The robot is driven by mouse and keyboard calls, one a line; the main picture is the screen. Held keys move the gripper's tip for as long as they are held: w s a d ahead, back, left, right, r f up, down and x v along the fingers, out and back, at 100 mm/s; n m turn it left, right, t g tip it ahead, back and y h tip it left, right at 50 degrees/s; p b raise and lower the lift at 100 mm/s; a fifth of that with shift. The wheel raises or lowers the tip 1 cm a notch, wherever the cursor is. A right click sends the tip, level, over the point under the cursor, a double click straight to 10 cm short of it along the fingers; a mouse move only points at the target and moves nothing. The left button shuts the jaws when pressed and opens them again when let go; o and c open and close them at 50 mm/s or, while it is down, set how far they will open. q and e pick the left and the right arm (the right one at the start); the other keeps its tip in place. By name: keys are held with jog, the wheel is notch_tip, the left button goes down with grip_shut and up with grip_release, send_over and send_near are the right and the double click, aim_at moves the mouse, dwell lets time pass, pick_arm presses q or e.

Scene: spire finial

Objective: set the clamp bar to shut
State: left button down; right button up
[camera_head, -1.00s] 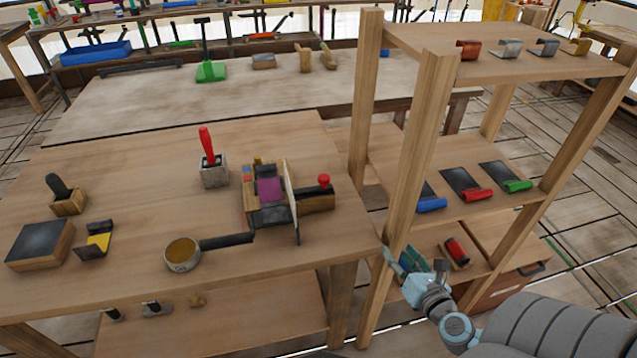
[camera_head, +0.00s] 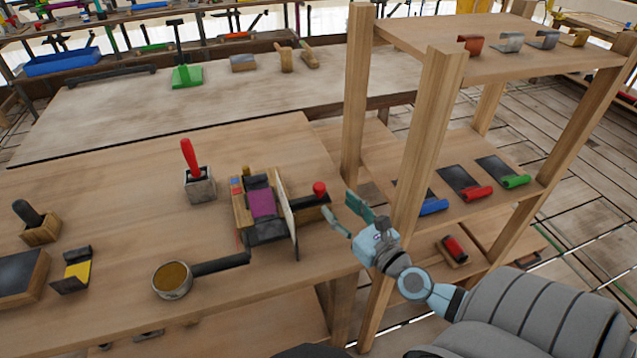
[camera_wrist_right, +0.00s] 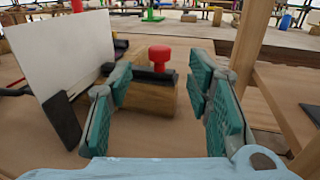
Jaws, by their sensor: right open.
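The clamp fixture (camera_head: 243,210) stands on the wooden table, with a purple block and a pale upright plate (camera_head: 287,207). Its dark clamp bar (camera_head: 306,201) lies on a wooden block right of the plate and ends in a red knob (camera_head: 320,188). In the right wrist view the red knob (camera_wrist_right: 160,56) stands upright on the dark bar (camera_wrist_right: 154,76), ahead between the fingers. My right gripper (camera_head: 345,216) is open and empty, just right of the knob and apart from it; its teal fingers also show in the right wrist view (camera_wrist_right: 160,100). My left gripper is out of view.
A wooden shelf post (camera_head: 420,150) stands close behind and right of my right gripper. A round tin (camera_head: 172,280) with a dark handle lies left of the fixture. A red-handled tool in a grey holder (camera_head: 199,184) stands behind it. The table's front is mostly clear.

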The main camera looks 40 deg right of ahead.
aim_at(323, 191)
jog(key=w, duration=0.6)
jog(key=w+p, duration=0.1)
jog(key=w, duration=0.2)
jog(key=shift+w+d+f, duration=0.1)
jog(key=shift+d, duration=0.25)
grip_shut()
